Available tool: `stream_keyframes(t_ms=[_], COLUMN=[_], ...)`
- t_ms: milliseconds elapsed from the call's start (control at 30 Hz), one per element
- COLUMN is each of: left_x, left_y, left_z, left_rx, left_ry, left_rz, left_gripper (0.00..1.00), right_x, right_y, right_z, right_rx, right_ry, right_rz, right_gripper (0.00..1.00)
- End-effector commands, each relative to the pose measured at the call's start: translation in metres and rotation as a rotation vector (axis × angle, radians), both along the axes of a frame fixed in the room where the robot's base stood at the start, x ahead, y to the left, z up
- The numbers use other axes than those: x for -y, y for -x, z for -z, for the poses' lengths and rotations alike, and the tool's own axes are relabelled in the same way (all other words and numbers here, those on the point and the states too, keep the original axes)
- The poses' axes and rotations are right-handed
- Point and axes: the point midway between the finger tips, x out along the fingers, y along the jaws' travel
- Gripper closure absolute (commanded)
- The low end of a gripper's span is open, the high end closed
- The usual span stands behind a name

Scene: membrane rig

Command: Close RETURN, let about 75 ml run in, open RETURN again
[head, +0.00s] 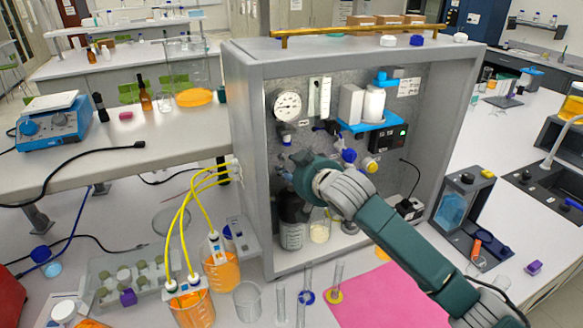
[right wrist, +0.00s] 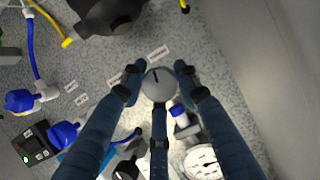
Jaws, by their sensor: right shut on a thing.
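The grey membrane rig (head: 243,150) stands on the bench with its back panel facing me. My right gripper (right wrist: 158,88) is shut on a round grey knob (right wrist: 158,84) with a dark mark on its face. Its fingers close around the knob from several sides. Small labels (right wrist: 158,54) sit on the panel near it, too small to read, so I cannot tell which is RETURN. In the head view my right wrist hides the knob. A glass vessel (head: 320,232) with pale liquid stands inside the rig, partly behind my arm; its level is unreadable. My left gripper is not in view.
A round gauge (head: 288,106) and a black controller (head: 388,138) sit on the panel. Beakers of orange liquid (head: 220,272) with yellow tubes stand left of the rig. Glass cylinders (head: 336,282) stand in front, beside a pink mat (head: 385,300). Blue-capped fittings (right wrist: 62,133) are near the gripper.

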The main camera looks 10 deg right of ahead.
Motion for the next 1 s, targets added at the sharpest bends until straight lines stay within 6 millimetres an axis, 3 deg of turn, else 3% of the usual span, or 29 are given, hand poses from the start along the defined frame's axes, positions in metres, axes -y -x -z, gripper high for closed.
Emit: stream_keyframes(t_ms=[400,967,1000], left_x=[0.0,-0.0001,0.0], left_y=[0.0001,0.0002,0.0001], left_z=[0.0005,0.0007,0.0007], left_rx=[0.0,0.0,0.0], left_ry=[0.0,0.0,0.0], left_rz=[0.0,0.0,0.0], left_gripper=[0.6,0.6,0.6], right_x=[-0.0026,-0.0015,-0.0014], right_y=[0.0026,0.0031,0.0031], right_z=[0.0095,0.0126,0.0127], right_rx=[0.019,0.019,0.019], right_ry=[0.195,0.226,0.226], right_rz=[-0.005,-0.004,-0.004], right_gripper=[0.95,0.95,0.65])
